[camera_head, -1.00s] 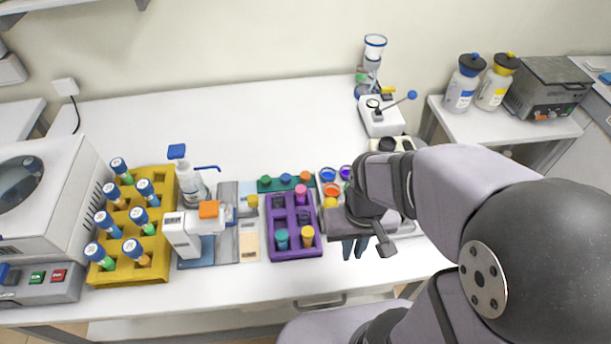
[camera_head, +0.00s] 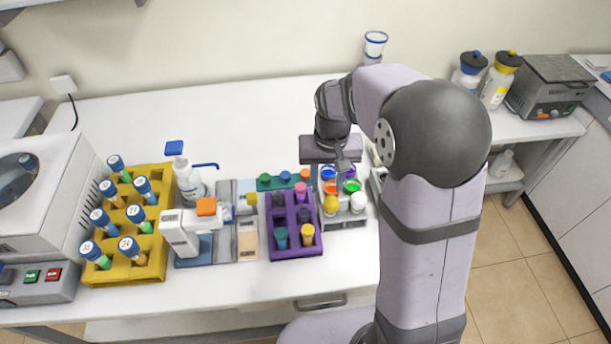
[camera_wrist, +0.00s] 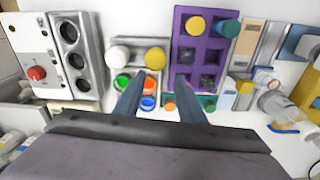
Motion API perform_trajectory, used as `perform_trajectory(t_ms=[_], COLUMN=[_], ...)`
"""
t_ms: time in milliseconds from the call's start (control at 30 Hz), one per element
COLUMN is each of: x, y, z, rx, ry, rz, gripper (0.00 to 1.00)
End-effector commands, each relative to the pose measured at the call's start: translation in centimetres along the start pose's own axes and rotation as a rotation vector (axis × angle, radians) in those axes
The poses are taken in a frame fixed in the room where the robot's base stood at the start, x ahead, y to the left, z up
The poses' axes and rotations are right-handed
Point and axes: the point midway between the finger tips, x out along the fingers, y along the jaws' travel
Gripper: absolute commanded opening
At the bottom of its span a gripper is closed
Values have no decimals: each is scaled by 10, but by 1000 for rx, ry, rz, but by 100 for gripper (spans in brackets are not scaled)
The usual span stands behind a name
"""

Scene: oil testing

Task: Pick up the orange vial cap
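A small orange cap (camera_head: 305,176) sits at the right end of the low green rack (camera_head: 265,187), along with a blue and a green cap. In the wrist view the orange cap (camera_wrist: 170,106) shows low between my fingers, with part of the green rack (camera_wrist: 190,102) beside it. My gripper (camera_wrist: 160,78) is open and empty, pointing down. In the head view it is just right of the orange cap and above the back of the grey holder; its fingertips are hard to make out there.
The purple rack (camera_head: 283,250) with several vials is in front of the green rack; its pink-capped vial (camera_head: 300,188) stands near the orange cap. The grey holder (camera_head: 345,222) has coloured cups and yellow and white tops. A yellow rack (camera_head: 125,275) stands left.

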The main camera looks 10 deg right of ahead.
Motion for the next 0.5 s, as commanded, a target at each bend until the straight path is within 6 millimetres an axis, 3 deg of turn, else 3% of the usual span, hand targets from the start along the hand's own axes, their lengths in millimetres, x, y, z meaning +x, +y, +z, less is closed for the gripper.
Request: perform_trajectory(t_ms=[33,200,333,500], x=[9,26,36,43], y=[-8,-28,-40,-48], z=[-20,-73,-100,-116], rx=[9,51,75,91], ry=[6,30,45,56], rz=[1,2,1,-1], gripper=[36,36,36,36])
